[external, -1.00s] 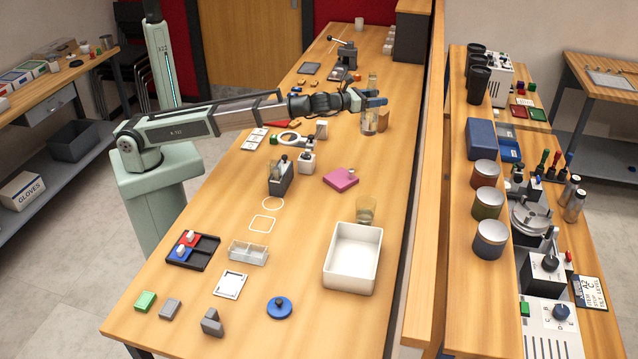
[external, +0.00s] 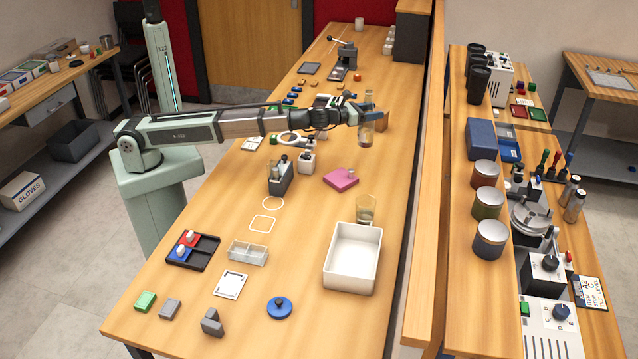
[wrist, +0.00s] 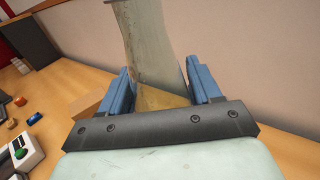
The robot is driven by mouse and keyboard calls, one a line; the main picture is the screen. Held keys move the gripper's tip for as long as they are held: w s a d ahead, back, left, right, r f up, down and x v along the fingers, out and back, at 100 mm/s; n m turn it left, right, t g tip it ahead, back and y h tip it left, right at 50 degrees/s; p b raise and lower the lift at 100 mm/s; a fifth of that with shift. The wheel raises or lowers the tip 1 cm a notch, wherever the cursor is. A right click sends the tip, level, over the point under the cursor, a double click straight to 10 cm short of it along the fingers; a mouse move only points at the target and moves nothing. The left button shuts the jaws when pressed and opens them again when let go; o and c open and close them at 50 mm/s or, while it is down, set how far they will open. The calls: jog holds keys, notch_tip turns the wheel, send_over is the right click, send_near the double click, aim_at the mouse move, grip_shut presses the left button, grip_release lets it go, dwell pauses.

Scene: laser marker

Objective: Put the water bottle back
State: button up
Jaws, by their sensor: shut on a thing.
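The water bottle (external: 366,136) is a clear, tall vessel with amber-brown content low in it. My gripper (external: 368,108), with blue fingers, is shut on it around its middle, over the far half of the long bench. In the wrist view the bottle (wrist: 152,45) stands between the two blue fingers of my gripper (wrist: 160,78), looking slightly tilted. Its lower end is hidden there by the gripper body. I cannot tell for sure whether its base touches the bench.
A raised wooden edge (external: 423,150) runs along the right. Bench between block and bottle is clear.

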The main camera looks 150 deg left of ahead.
aim_at(369, 130)
jog(key=shift+f, duration=4.05)
jog(key=o, duration=1.5)
jog(key=shift+f, duration=0.1)
jog(key=shift+d, duration=0.15)
jog(key=d, duration=0.4)
jog(key=s+d, duration=0.1)
jog(key=d, duration=0.2)
jog(key=s+d, duration=0.1)
jog(key=d, duration=0.3)
jog(key=shift+s+d+r, duration=0.1)
jog(key=shift+d+r, duration=0.2)
jog(key=shift+r, duration=0.1)
